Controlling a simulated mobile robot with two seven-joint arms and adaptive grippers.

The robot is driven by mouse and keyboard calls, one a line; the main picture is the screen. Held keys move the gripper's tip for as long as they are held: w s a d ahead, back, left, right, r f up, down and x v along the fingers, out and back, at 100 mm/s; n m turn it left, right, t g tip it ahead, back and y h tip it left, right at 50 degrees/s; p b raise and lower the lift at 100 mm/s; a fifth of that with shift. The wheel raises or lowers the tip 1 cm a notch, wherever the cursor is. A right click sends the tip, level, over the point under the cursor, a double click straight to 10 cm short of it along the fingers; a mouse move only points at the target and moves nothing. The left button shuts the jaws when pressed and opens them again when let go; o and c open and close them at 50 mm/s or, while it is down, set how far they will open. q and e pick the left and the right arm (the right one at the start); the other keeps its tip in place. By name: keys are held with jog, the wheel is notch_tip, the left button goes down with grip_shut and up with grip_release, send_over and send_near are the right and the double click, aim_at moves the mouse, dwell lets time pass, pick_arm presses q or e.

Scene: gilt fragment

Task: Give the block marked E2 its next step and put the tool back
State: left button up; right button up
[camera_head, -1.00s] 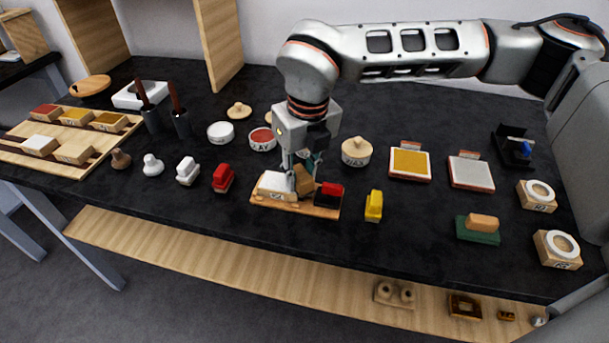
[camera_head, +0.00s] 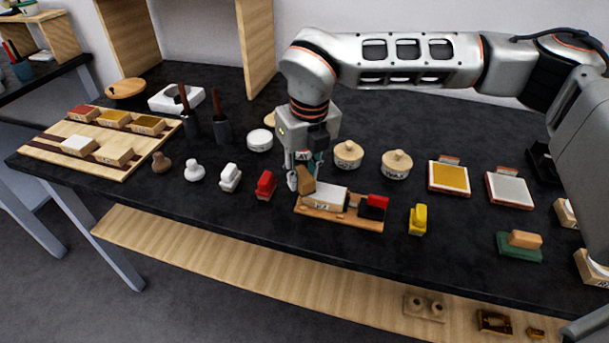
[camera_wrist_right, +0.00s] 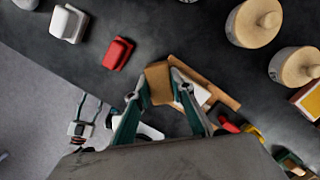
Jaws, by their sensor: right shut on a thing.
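A block with a white top (camera_head: 325,197) lies on a wooden tray (camera_head: 340,217); its front mark is too small to read surely as E2. A red and black piece (camera_head: 375,203) stands at the tray's right end. My right gripper (camera_head: 303,172) is shut on a tan wooden tool (camera_head: 305,181) at the block's left end. In the right wrist view my right gripper (camera_wrist_right: 167,88) has the tool (camera_wrist_right: 158,82) between its fingers; whether the tool touches the block is unclear. What looks like my left gripper (camera_wrist_right: 87,108) shows small over the floor, fingers apart.
A red-handled tool (camera_head: 266,185), a white one (camera_head: 230,177) and a yellow one (camera_head: 417,219) flank the tray. Lidded pots (camera_head: 348,155) stand behind it. A rack of blocks (camera_head: 75,160) is left. Dark tabletop is clear in front.

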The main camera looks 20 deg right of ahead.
aim_at(303, 172)
jog(key=r, duration=0.1)
jog(key=r+p, duration=0.1)
jog(key=r, duration=0.2)
jog(key=shift+s+d+r, duration=0.1)
jog(key=shift+s+d, duration=0.05)
jog(key=shift+d, duration=0.1)
jog(key=shift+r+p, duration=0.35)
jog(key=shift+p, duration=0.05)
notch_tip(303, 172, up, 2)
jog(key=shift+r+p, duration=0.1)
jog(key=shift+p, duration=0.6)
jog(key=shift+r, duration=0.45)
pick_arm(q)
jog(key=r, duration=0.1)
jog(key=d+r, duration=0.1)
jog(key=r, duration=0.1)
jog(key=shift+r, duration=0.2)
jog(key=shift+r, duration=0.1)
